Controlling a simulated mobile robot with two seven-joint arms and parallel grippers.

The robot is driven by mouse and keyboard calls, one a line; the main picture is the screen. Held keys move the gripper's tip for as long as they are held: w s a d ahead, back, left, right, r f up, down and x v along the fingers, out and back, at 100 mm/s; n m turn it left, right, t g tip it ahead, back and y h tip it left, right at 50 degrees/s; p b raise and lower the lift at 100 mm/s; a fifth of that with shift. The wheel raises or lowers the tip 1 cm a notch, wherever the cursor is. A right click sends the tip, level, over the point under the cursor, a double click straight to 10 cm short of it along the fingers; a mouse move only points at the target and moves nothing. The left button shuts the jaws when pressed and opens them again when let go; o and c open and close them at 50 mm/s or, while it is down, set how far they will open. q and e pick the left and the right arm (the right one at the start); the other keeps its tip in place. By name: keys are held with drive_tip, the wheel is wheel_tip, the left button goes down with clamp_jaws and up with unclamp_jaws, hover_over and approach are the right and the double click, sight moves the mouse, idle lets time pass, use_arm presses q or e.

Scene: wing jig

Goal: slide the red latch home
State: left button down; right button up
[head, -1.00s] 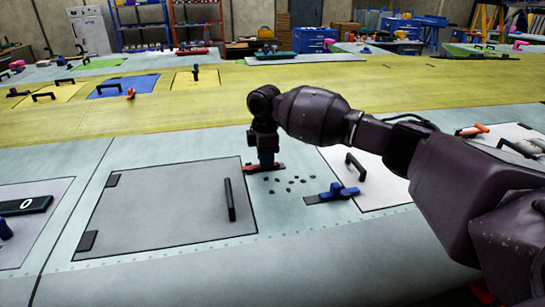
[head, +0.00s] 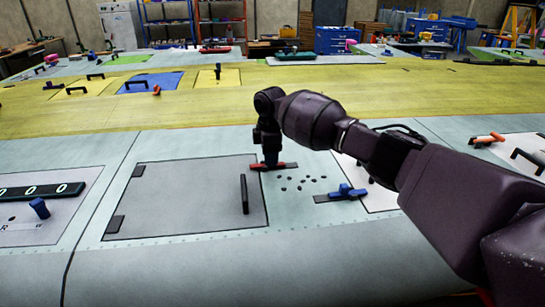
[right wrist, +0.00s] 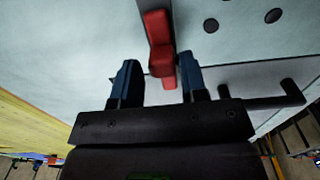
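The red latch (head: 287,165) sits on the pale wing skin at the upper right corner of a grey panel. My right gripper (head: 270,163) points down at it and hides its middle part. In the right wrist view the latch's red handle (right wrist: 161,60) reaches between the two blue fingertips of my right gripper (right wrist: 158,80). The fingers are spread apart. The handle is close to the right finger, and a clear gap shows on the left. Whether it touches that finger I cannot tell. My left gripper is not in view.
The grey panel (head: 185,200) has a black handle (head: 245,194). A blue latch (head: 343,192) and several dark holes (head: 300,183) lie to the right of the red latch. A black counter strip (head: 42,191) and a blue knob (head: 39,208) are at far left.

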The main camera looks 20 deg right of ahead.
drive_tip(key=shift+o, duration=0.7)
drive_tip(key=shift+a+f, duration=0.1)
drive_tip(key=shift+f, duration=0.05)
drive_tip(key=shift+s, duration=0.15)
wheel_tip(320, 180, up, 11)
drive_tip(key=shift+b, duration=0.4)
drive_tip(key=shift+f, duration=0.15)
